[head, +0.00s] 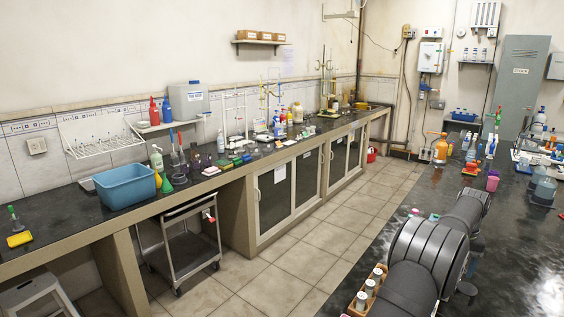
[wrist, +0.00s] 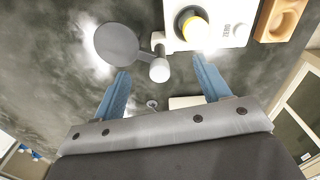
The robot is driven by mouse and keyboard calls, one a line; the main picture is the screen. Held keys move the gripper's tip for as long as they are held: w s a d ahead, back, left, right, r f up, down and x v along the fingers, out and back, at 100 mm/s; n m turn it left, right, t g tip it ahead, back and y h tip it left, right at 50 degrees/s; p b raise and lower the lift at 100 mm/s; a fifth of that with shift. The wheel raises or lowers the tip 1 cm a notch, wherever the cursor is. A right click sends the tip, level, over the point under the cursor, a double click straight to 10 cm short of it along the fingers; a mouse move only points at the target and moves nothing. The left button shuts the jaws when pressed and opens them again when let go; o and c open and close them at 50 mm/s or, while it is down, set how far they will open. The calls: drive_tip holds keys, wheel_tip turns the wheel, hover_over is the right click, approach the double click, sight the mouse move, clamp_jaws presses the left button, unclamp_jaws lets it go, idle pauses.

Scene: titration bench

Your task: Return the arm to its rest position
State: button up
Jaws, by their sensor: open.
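My arm (head: 419,247) shows at the lower right in the head view. Its dark, rounded links reach over the black bench. The gripper end cannot be made out clearly there. In the wrist view my gripper (wrist: 162,84) has two blue fingers spread wide apart, with nothing held between them. Beyond the fingertips are a grey round disc (wrist: 108,43) with a short arm and a white-ended knob (wrist: 160,70). A white device (wrist: 228,22) with a yellow and black knob is beside them.
A wooden block (wrist: 283,18) with a hollow lies at the wrist view's upper right. In the head view, a wooden rack (head: 361,300) of vials is close to my arm. An orange bottle (head: 442,148) and other bottles stand farther along the black bench (head: 325,292). The floor aisle is clear.

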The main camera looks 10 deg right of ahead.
drive_tip(key=m, duration=0.7)
drive_tip(key=shift+m, duration=0.4)
drive_tip(key=shift+r, duration=1.8)
drive_tip(key=shift+o, duration=0.2)
